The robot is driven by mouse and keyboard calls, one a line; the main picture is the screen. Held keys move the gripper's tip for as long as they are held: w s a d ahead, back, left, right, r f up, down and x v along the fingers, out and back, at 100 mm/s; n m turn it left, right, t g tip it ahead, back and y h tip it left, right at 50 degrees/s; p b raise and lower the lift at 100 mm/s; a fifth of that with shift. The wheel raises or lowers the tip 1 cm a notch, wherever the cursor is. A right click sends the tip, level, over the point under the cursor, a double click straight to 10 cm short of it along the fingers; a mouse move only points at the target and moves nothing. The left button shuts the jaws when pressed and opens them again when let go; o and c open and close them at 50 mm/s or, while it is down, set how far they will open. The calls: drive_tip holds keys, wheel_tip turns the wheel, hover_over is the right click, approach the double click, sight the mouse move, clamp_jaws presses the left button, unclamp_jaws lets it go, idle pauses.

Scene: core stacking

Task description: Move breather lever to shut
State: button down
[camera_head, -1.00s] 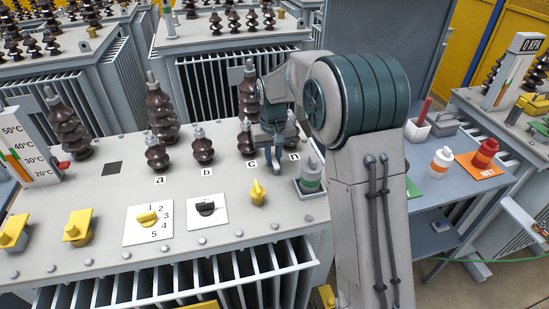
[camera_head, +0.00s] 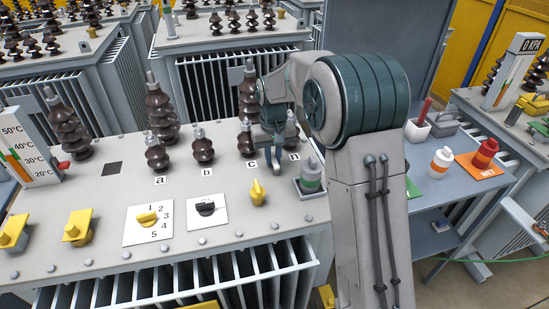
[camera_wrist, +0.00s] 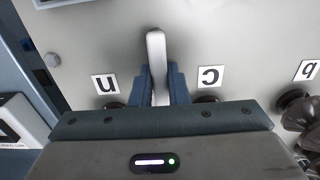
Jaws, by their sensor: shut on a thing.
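My gripper (camera_wrist: 160,85) is shut on a pale grey lever (camera_wrist: 155,48), a narrow bar with a rounded end. The bar stands out between the two blue fingers, over the grey transformer lid between the labels "c" (camera_wrist: 210,76) and "n" (camera_wrist: 105,84). I cannot tell from its look alone whether it is the breather lever, and no open or shut mark shows.
A grey device with a green band (camera_head: 310,176) stands close to the right of my gripper. Brown insulators (camera_head: 203,150) stand to the left. A black knob (camera_head: 206,208) and yellow dial (camera_head: 147,217) are further left.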

sight(284, 167)
idle(0.4)
drive_tip(key=shift+d+m+p, duration=0.15)
drive_tip(key=shift+d+m, duration=0.15)
drive_tip(key=shift+m, duration=0.65)
drive_tip(key=shift+d+m+p, duration=0.15)
drive_tip(key=shift+d+m, duration=0.1)
drive_tip(key=shift+m, duration=0.7)
drive_tip(key=shift+s+d+m, duration=0.1)
drive_tip(key=shift+d+m, duration=0.15)
drive_tip(key=shift+m, duration=0.65)
drive_tip(key=shift+s+d+m, duration=0.1)
drive_tip(key=shift+d+m, duration=0.15)
drive_tip(key=shift+m, duration=0.65)
drive_tip(key=shift+p, duration=0.3)
drive_tip(key=shift+d+m, duration=0.2)
drive_tip(key=shift+m, duration=0.3)
drive_tip(key=shift+s+d+m+p, duration=0.15)
drive_tip(key=shift+m, duration=0.5)
drive_tip(key=shift+s+d+m+p, duration=0.1)
drive_tip(key=shift+d+m+p, duration=0.05)
drive_tip(key=shift+m, duration=0.5)
